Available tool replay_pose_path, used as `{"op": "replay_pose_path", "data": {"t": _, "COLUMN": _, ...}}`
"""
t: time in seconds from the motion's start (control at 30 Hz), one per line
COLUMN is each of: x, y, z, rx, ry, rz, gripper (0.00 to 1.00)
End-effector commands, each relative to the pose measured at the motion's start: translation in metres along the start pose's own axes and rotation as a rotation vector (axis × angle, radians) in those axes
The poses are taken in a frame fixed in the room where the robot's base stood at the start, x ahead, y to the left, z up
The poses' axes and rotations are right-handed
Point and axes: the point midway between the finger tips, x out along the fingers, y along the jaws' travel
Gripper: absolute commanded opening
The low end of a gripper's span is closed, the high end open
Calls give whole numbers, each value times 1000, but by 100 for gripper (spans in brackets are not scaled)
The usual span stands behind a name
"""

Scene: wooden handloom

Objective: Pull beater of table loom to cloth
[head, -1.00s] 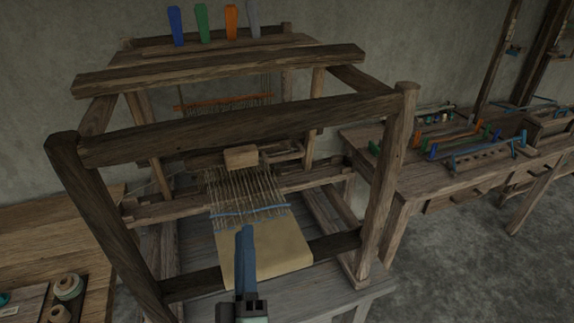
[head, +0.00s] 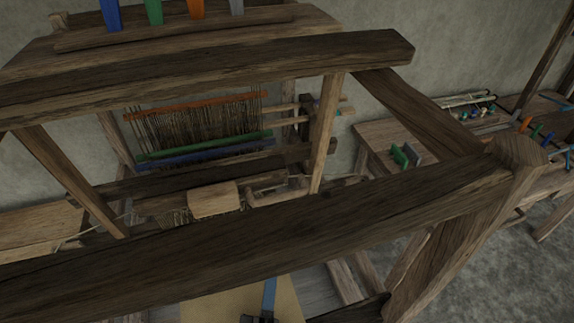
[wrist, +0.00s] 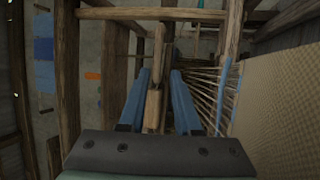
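The loom's beater shows as a pale wooden block (head: 214,199) on a crossbar behind the front top beam; most of its lower part is hidden. The tan cloth (head: 225,306) lies below that beam. It also shows at the right of the wrist view (wrist: 285,100), with warp threads (wrist: 208,92) running away from it. My gripper (head: 269,294) shows as a blue finger over the cloth, partly cut off by the picture's bottom. In the wrist view its two blue fingers (wrist: 158,98) are apart. A wooden piece (wrist: 154,106) shows between them; I cannot tell whether it is touched or lies beyond.
The loom's dark front beam (head: 250,235) crosses the view in front of the beater. The right front post (head: 450,245) stands beside it. Orange, green and blue heddle bars (head: 200,148) hang at the back. A side table (head: 380,135) stands at the right.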

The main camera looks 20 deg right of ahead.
Motion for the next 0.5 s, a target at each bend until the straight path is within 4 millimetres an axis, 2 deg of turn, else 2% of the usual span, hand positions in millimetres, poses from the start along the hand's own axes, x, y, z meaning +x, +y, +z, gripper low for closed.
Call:
{"op": "replay_pose_path", "data": {"t": 0.23, "x": 12, "y": 1, "z": 0, "rx": 1, "ry": 0, "rz": 1, "gripper": 32}}
{"op": "replay_pose_path", "data": {"t": 0.5, "x": 62, "y": 3, "z": 0, "rx": -1, "ry": 0, "rz": 5, "gripper": 32}}
